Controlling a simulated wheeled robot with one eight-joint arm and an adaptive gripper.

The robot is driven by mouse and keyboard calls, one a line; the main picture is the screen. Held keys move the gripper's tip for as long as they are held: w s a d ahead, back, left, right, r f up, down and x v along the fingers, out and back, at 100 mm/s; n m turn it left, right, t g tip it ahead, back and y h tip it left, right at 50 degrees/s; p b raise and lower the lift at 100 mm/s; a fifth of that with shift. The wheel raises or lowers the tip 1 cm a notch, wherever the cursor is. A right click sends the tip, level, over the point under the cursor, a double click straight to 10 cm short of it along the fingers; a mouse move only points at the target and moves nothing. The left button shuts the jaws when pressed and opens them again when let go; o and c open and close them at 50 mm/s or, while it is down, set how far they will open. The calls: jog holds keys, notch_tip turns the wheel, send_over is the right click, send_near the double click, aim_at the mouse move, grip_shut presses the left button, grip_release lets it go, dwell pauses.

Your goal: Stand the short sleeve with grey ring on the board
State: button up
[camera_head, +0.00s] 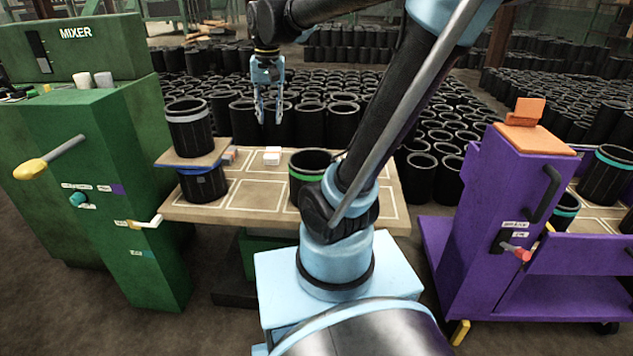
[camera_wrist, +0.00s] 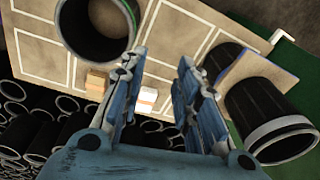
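A black sleeve with a pale grey ring (camera_head: 188,133) stands upright on a small wooden board (camera_head: 171,158) at the left of the table. The board rests on a black sleeve with a blue ring (camera_head: 204,187). In the wrist view the grey-ringed sleeve (camera_wrist: 268,118) and the board (camera_wrist: 243,69) are at the right. My gripper (camera_head: 268,119) is open and empty above the back of the table, to the right of the grey-ringed sleeve and apart from it. Its parted fingers also show in the wrist view (camera_wrist: 160,62).
The table (camera_head: 240,198) has outlined squares, several bare. A green-ringed sleeve (camera_head: 309,180) stands beside my arm. A white block (camera_head: 272,157) and an orange-and-white block (camera_head: 230,156) lie at the back. A green mixer (camera_head: 90,150) stands left, a purple cart (camera_head: 490,210) right.

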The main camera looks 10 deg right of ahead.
jog(key=s+d+f+n, duration=0.1)
jog(key=s+d+f, duration=0.4)
jog(key=s+f, duration=0.2)
jog(key=s+d+f+n+t, duration=0.1)
jog(key=s+d+f, duration=0.4)
jog(key=s+f, duration=0.3)
jog(key=shift+f, duration=0.4)
jog(key=shift+d, duration=0.1)
